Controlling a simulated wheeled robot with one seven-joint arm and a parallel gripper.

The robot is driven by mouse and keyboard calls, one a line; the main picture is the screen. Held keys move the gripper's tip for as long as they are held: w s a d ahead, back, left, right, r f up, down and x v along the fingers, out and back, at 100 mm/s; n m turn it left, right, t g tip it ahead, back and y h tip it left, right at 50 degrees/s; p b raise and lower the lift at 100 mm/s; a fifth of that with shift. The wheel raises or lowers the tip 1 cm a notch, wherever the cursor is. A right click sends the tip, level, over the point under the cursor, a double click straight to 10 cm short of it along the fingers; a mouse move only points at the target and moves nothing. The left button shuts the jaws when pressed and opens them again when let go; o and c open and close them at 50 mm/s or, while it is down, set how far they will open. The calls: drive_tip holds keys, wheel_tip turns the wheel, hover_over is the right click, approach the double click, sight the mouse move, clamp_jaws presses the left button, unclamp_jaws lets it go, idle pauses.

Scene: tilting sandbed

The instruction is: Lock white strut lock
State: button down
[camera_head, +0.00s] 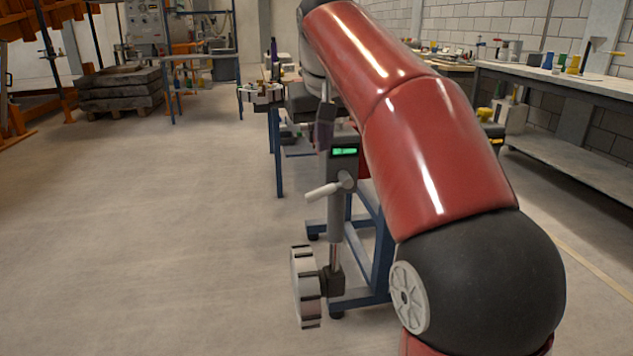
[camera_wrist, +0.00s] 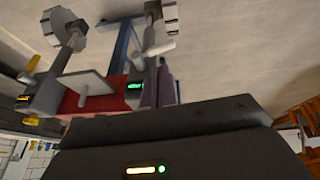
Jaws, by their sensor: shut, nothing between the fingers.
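The white strut lock (camera_head: 322,191) is a pale lever on the side of a grey upright strut (camera_head: 336,215) with a lit green display. The lever points left and slightly down. It also shows in the wrist view (camera_wrist: 160,48), just beyond my fingertips. My gripper (camera_head: 324,148) is shut and empty beside the display, above the lever. In the wrist view my gripper (camera_wrist: 159,64) has its dark fingers together, and they partly cover the strut. I cannot tell from these views whether the fingers touch the strut; they appear apart from the lever.
A handwheel (camera_head: 305,287) sits at the strut's foot, with a blue frame (camera_head: 372,260) behind. A workbench (camera_head: 570,85) lines the right wall. The floor at left is clear.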

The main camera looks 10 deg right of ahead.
drive_tip(key=shift+w+a+r, duration=0.1)
drive_tip(key=shift+w+a, duration=0.25)
drive_tip(key=shift+w, duration=0.3)
drive_tip(key=shift+w+a+r, duration=0.15)
drive_tip(key=shift+w+a, duration=0.15)
drive_tip(key=shift+w, duration=0.3)
drive_tip(key=shift+w+a+r, duration=0.1)
drive_tip(key=shift+w+a, duration=0.25)
drive_tip(key=shift+w, duration=0.3)
drive_tip(key=b, duration=0.5)
approach(328, 190)
drive_tip(key=w+a+f, duration=0.2)
drive_tip(key=w+f, duration=0.1)
drive_tip(key=f, duration=0.2)
drive_tip(key=shift+w+d+f, duration=0.15)
drive_tip(key=shift+w+f, duration=0.1)
drive_tip(key=shift+f, duration=0.3)
